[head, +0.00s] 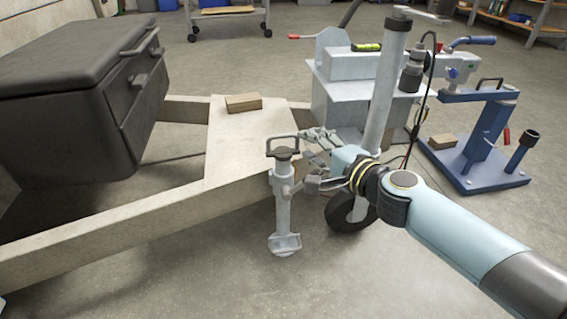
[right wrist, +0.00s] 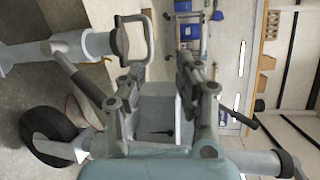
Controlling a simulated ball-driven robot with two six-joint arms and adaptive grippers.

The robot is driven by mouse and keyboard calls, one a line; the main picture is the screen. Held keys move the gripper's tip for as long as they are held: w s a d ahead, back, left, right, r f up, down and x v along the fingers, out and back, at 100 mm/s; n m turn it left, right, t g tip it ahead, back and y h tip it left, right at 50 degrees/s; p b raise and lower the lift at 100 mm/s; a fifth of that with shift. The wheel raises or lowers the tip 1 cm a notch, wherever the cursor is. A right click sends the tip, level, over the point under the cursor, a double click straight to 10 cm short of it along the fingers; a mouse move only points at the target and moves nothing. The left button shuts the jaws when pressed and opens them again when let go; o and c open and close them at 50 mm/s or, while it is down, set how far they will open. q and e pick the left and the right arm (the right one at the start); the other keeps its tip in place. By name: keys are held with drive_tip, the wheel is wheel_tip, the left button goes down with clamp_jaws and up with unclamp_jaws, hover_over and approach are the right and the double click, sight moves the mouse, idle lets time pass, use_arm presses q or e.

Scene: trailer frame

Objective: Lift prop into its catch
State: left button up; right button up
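The prop (head: 284,212) is a grey metal leg that stands upright against the side of the trailer frame (head: 190,213). Its flat foot is low, near the floor, and a loop handle with a dark cap is at its top. My right gripper (head: 313,160) is just right of the prop's upper part, its fingers spread and empty. In the right wrist view the fingers (right wrist: 160,70) are apart, and the prop (right wrist: 82,46) with its loop handle lies to their left, close to one fingertip. I cannot tell whether they touch. I cannot make out the catch. My left gripper is not in view.
A jockey wheel (head: 345,213) and its tall grey post (head: 384,95) stand close behind my right gripper. A black box (head: 75,95) sits on the frame at left. A wooden block (head: 243,103) lies on the frame. A blue stand (head: 480,150) is at right. The front floor is clear.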

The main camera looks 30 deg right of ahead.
sight(286, 137)
drive_tip(key=x, duration=0.3)
drive_tip(key=f+x, duration=0.1)
drive_tip(key=x, duration=0.6)
drive_tip(key=shift+d+f+b, duration=0.1)
drive_tip(key=shift+f+b, duration=0.3)
drive_tip(key=shift+w, duration=0.6)
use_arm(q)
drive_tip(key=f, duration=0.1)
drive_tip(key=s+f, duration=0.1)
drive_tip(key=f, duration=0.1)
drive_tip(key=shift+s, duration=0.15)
use_arm(e)
clamp_jaws()
